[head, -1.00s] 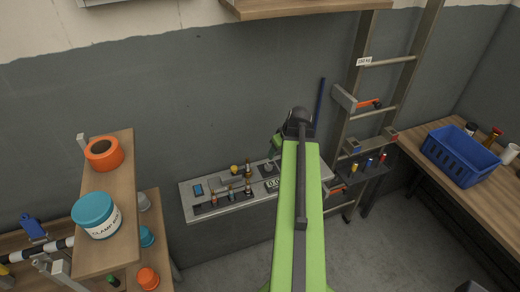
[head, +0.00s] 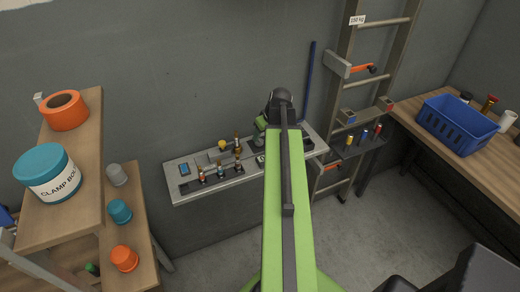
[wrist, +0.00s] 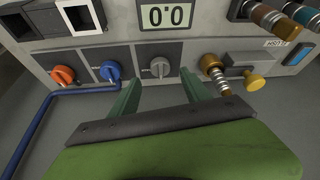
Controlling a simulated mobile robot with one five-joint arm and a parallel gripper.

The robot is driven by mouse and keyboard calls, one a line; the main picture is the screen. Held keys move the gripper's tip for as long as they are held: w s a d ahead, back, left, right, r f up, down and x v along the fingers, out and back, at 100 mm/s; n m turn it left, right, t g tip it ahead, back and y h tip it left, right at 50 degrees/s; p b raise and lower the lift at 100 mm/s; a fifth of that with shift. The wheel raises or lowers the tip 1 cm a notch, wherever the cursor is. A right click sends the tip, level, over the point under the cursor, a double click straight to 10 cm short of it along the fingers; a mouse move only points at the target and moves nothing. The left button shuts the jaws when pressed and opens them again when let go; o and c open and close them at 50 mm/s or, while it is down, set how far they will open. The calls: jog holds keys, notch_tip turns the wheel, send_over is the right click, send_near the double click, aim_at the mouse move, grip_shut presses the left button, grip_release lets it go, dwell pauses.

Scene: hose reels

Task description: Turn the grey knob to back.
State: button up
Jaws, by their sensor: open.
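The grey knob (wrist: 160,67) is on a dark plate of the control panel in the wrist view. Its grip bar looks upright in that picture; I cannot make out a pointer mark. My gripper (wrist: 160,78) is open, its two green fingers apart, one on each side below the knob. I see no clear contact with it. In the head view the control panel (head: 190,190) stands against the wall, and my arm hides its right part. The knob cannot be made out there.
In the wrist view a blue knob (wrist: 110,71) and an orange knob (wrist: 62,75) sit left of the grey one. A brass fitting (wrist: 214,75) and a yellow button (wrist: 255,81) are on the right.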

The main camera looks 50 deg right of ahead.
aim_at(260, 140)
jog(key=b+x, duration=0.3)
jog(key=x, duration=0.2)
jog(key=shift+f+b, duration=0.3)
jog(key=shift+f, duration=0.05)
jog(key=shift+r, duration=0.1)
jog(key=shift+c, duration=0.5)
grip_shut()
